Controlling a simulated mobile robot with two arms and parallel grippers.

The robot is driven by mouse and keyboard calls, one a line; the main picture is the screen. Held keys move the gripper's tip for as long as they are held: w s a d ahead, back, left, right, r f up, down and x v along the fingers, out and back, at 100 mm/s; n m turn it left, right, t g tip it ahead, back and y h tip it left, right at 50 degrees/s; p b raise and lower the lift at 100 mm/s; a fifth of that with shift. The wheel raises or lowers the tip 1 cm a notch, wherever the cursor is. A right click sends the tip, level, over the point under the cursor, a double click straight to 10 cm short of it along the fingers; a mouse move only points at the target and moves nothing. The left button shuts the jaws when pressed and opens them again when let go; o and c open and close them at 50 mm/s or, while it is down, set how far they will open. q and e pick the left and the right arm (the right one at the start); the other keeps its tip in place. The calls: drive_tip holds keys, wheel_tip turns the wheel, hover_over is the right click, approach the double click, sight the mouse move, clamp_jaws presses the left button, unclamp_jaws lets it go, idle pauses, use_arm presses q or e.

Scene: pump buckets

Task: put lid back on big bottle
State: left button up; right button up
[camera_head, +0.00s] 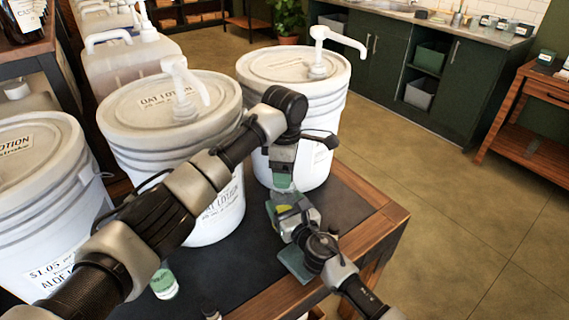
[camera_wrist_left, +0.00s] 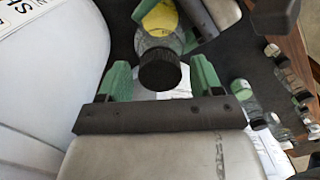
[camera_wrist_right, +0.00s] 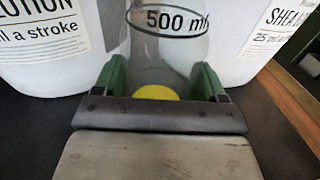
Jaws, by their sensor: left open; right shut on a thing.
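The big bottle (camera_wrist_right: 170,50) is clear, marked "500 ml", with a yellow patch that also shows in the left wrist view (camera_wrist_left: 160,18). My right gripper (camera_wrist_right: 155,85) is shut on it, above the dark table top. In the left wrist view a black lid (camera_wrist_left: 160,72) is at the bottle's neck; I cannot tell how firmly it is seated. My left gripper (camera_head: 281,188) is open, its green fingertips on either side of the lid with gaps showing. In the head view the grippers hide most of the bottle and lid.
White pump buckets (camera_head: 290,80) (camera_head: 170,110) (camera_head: 40,190) stand close behind and left of the grippers. Small bottles (camera_head: 164,282) stand on the table, several more in the left wrist view (camera_wrist_left: 245,98). The wooden table edge (camera_head: 385,225) is close at right.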

use_arm(q)
drive_tip(key=shift+c, duration=0.5)
drive_tip(key=c, duration=0.8)
drive_tip(key=m, duration=0.6)
drive_tip(key=shift+c, duration=0.2)
drive_tip(key=m, duration=0.6)
drive_tip(key=shift+m, duration=0.3)
drive_tip(key=m, duration=0.8)
drive_tip(key=shift+a+m, duration=0.1)
drive_tip(key=shift+m, duration=0.3)
drive_tip(key=m, duration=0.7)
drive_tip(key=shift+m, duration=0.4)
drive_tip(key=shift+f, duration=0.1)
